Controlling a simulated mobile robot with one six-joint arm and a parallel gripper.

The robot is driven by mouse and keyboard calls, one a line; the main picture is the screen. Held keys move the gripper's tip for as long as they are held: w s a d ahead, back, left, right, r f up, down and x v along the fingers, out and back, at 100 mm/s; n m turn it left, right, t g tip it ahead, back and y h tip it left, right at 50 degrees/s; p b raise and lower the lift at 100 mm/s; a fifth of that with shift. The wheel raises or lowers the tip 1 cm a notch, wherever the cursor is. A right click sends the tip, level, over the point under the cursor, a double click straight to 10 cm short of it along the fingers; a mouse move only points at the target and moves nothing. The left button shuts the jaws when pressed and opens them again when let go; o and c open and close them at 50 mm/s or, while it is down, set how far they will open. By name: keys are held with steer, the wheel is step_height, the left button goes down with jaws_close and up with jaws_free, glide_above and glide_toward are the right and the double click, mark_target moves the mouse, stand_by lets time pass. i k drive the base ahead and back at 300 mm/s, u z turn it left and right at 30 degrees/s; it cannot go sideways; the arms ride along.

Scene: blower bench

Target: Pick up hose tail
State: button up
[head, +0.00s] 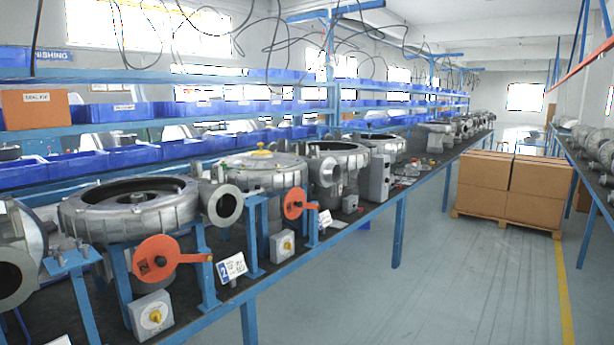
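I cannot pick out a hose tail for certain in the head view. Several thin black hoses or cables (272,38) hang in loops from overhead, above the shelves. Small loose parts (412,168) lie farther along the bench, too small to tell apart. A small yellow piece (261,153) sits on top of the second blower housing (262,172). My gripper is not in view.
A long bench (330,232) with blue legs carries grey blower housings (130,222), orange discs with handles (157,262) and switch boxes (151,315). Blue bins (75,165) line the shelves behind. Cartons (512,188) stand on a pallet. The aisle floor (440,290) is clear.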

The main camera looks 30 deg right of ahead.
mark_target(329, 166)
steer(key=i, duration=1)
steer(key=u, duration=0.1)
steer(key=k, duration=0.9)
steer(key=z, duration=0.25)
steer(key=i, duration=0.4)
steer(key=u, duration=0.15)
